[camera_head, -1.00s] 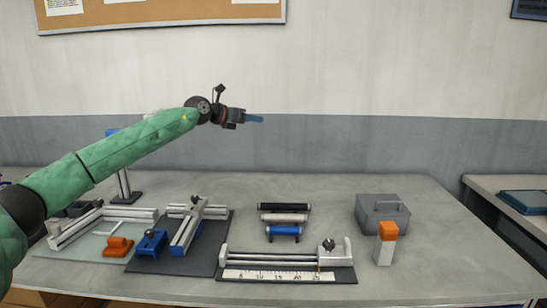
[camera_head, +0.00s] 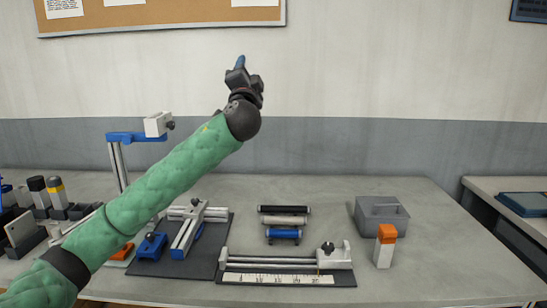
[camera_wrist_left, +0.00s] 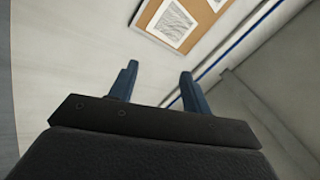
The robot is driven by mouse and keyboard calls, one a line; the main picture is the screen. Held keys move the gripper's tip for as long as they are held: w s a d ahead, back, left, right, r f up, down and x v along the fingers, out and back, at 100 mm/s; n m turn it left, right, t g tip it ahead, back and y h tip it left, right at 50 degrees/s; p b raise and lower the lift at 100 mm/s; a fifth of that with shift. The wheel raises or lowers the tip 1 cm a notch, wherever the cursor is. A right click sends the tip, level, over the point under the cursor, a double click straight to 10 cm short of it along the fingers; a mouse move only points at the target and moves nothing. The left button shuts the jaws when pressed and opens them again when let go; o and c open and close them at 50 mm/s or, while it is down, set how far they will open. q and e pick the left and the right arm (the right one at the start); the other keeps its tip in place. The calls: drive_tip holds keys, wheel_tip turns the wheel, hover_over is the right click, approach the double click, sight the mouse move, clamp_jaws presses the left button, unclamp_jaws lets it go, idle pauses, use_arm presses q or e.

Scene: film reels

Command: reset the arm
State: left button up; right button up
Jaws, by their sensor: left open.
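My left arm, in a green padded sleeve, rises from the lower left of the head view. Its gripper (camera_head: 240,62) points up in front of the wall, well above the table and apart from everything on it. In the left wrist view the two blue fingers of the left gripper (camera_wrist_left: 158,88) stand apart with nothing between them. Behind them that view shows the wall and part of the cork board (camera_wrist_left: 200,12). My right gripper is in neither view.
The table (camera_head: 330,198) carries a splicing rig (camera_head: 187,235) on a dark mat, a ruler rig (camera_head: 285,258), several rollers (camera_head: 284,221), a grey box (camera_head: 381,216) and an orange-topped white block (camera_head: 385,247). A blue-armed stand (camera_head: 125,138) rises behind my arm. The air right of the gripper is clear.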

use_arm(q)
drive_tip(key=s+a+f+n+g+h+p, duration=0.1)
drive_tip(key=s+f+n+g, duration=0.45)
drive_tip(key=f, duration=0.85)
drive_tip(key=s+a+f+g+p, duration=0.1)
drive_tip(key=s+a+f+g, duration=0.15)
drive_tip(key=s+f, duration=0.9)
drive_tip(key=s+a+f+n+g+h+p, duration=0.15)
drive_tip(key=s+f+g, duration=0.35)
drive_tip(key=f, duration=1.2)
drive_tip(key=s+a+f+n+g+p, duration=0.1)
drive_tip(key=s+f+g, duration=0.3)
drive_tip(key=s+f, duration=1)
drive_tip(key=s+a+f+n+g+p, duration=0.1)
drive_tip(key=s+f+g, duration=0.3)
drive_tip(key=s+f, duration=1)
drive_tip(key=s+n, duration=0.1)
drive_tip(key=s, duration=0.5)
drive_tip(key=shift+s+n+g+y+p, duration=0.2)
drive_tip(key=shift+n+g+y+p, duration=0.1)
drive_tip(key=shift+y, duration=0.05)
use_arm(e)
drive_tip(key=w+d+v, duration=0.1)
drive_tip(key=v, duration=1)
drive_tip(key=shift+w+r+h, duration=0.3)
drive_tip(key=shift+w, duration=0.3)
use_arm(q)
drive_tip(key=shift+f, duration=0.1)
